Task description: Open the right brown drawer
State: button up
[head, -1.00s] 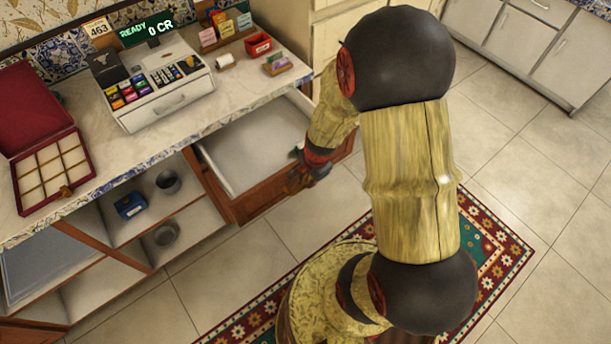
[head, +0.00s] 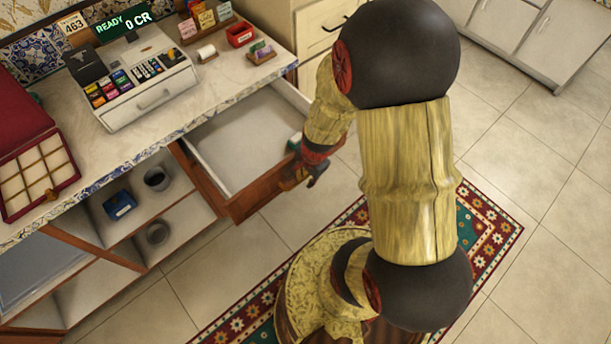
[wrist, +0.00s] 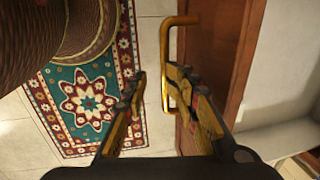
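The right brown drawer (head: 262,194) stands pulled out from under the counter, with its pale inside showing. Its brown front and brass bar handle (wrist: 165,65) show in the wrist view. My gripper (wrist: 156,85) is at the handle with its fingers apart. The handle bar lies between the fingers, close to the right one. The right fingertip appears to reach behind the bar, on the drawer side. In the head view my gripper (head: 305,178) is at the drawer front, and the handle is hidden there.
The counter (head: 205,100) carries a cash register (head: 140,88) and an open red box (head: 38,178). Open shelves left of the drawer hold a blue item (head: 120,205) and grey cups. A patterned rug (head: 490,232) lies on the tiled floor.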

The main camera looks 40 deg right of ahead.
notch_tip(320, 180, up, 9)
jog(key=s+p, duration=0.1)
jog(key=p, duration=0.7)
jog(key=shift+s, duration=0.3)
dwell(0.4)
notch_tip(320, 180, up, 12)
jog(key=s, duration=0.2)
jog(key=shift+f, duration=0.2)
dwell(0.3)
